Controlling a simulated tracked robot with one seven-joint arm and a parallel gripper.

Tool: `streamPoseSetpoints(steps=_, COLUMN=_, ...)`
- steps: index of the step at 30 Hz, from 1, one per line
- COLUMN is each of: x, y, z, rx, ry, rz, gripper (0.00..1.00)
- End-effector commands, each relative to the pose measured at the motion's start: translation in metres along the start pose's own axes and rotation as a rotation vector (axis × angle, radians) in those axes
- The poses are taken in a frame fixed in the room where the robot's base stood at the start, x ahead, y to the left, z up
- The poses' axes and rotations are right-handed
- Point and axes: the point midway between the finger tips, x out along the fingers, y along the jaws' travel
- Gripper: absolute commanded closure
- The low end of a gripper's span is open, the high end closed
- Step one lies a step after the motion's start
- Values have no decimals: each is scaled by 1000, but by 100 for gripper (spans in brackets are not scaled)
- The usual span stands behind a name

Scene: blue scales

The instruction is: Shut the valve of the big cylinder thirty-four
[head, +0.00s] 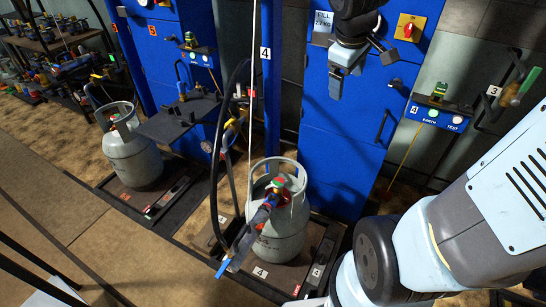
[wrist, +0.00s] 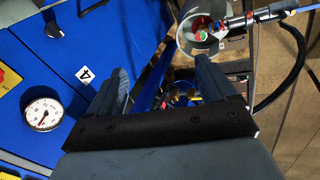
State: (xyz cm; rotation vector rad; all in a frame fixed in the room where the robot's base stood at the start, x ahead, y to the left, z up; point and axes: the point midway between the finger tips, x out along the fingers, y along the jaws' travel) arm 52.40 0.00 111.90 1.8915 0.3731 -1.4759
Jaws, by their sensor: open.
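A big grey cylinder (head: 280,238) stands upright on the scale marked 4, low in the middle of the head view. I cannot read its own number. Its valve (head: 279,184), with red and green parts, sits inside the collar. A filling head with a blue-and-red lever (head: 262,218) is at the valve. The wrist view shows the cylinder (wrist: 185,45) small near the top, with the valve (wrist: 201,30) inside the collar. My gripper (head: 338,84) is above and right of the cylinder, before the blue cabinet, apart from everything. In the wrist view its fingers (wrist: 160,88) are spread and empty.
A second grey cylinder (head: 132,152) stands on the left scale. A black hose (head: 216,165) and a thin pale line hang close left of the big cylinder. The blue cabinet (head: 342,125) rises behind it. A shelf of fittings (head: 62,70) is far left.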

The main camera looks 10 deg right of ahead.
Motion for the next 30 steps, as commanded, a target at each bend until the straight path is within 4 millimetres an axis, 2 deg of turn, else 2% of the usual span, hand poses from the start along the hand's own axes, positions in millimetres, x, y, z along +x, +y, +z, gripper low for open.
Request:
streamPoseSetpoints(steps=3, x=24, y=6, z=-17, rx=-137, ry=-31, rz=-9, gripper=8)
streamPoseSetpoints(steps=14, x=97, y=12, z=-62, rx=-547, ry=-82, rz=-55, gripper=8)
streamPoseSetpoints(steps=23, x=164, y=2, z=-96, rx=-882, ry=-82, rz=-117, gripper=8)
streamPoseSetpoints(steps=30, x=220, y=-14, z=-120, rx=-1141, ry=-51, rz=-175, gripper=8)
